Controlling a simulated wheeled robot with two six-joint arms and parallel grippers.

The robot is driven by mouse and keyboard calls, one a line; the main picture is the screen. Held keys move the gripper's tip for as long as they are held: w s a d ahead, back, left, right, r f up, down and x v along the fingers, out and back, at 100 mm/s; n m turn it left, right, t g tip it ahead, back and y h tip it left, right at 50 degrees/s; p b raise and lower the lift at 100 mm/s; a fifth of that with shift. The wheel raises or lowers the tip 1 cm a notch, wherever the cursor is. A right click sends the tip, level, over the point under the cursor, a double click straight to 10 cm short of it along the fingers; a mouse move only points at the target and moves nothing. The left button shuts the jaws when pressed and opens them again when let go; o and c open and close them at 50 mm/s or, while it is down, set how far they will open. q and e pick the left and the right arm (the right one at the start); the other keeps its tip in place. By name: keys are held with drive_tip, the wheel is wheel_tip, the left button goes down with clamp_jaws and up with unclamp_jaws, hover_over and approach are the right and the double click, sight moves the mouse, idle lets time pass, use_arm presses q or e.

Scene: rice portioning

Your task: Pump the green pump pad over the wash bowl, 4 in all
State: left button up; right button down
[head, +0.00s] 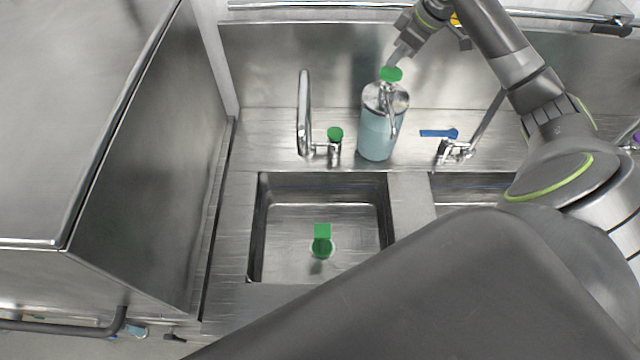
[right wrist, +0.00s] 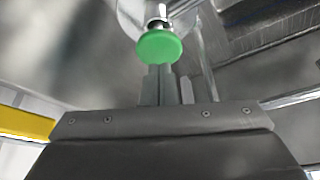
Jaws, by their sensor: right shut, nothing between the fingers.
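The green pump pad (head: 391,74) tops a pump bottle (head: 378,130) of pale blue liquid behind the sink. The pad also shows in the right wrist view (right wrist: 160,45), right at my fingertips. My right gripper (head: 393,62) is shut and empty, with its tips just above or touching the pad; I cannot tell which. The wash bowl (head: 257,225) is the left sink basin, in front of the bottle. A green plug-like piece (head: 322,238) stands in it. My left gripper is not in view.
A tap (head: 304,115) with a green knob (head: 335,134) stands left of the bottle. A blue lever (head: 438,133) and another tap (head: 456,150) are to its right, by a second basin (head: 470,188). A large steel cabinet (head: 150,180) fills the left side.

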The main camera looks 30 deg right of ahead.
sight(392, 72)
drive_tip(key=shift+f, duration=0.25)
drive_tip(key=shift+f+b, duration=0.5)
drive_tip(key=shift+f, duration=1.15)
drive_tip(key=shift+r, duration=0.1)
drive_tip(key=shift+r+p, duration=0.95)
drive_tip(key=shift+p, duration=0.15)
drive_tip(key=shift+r, duration=0.75)
drive_tip(key=shift+f, duration=0.15)
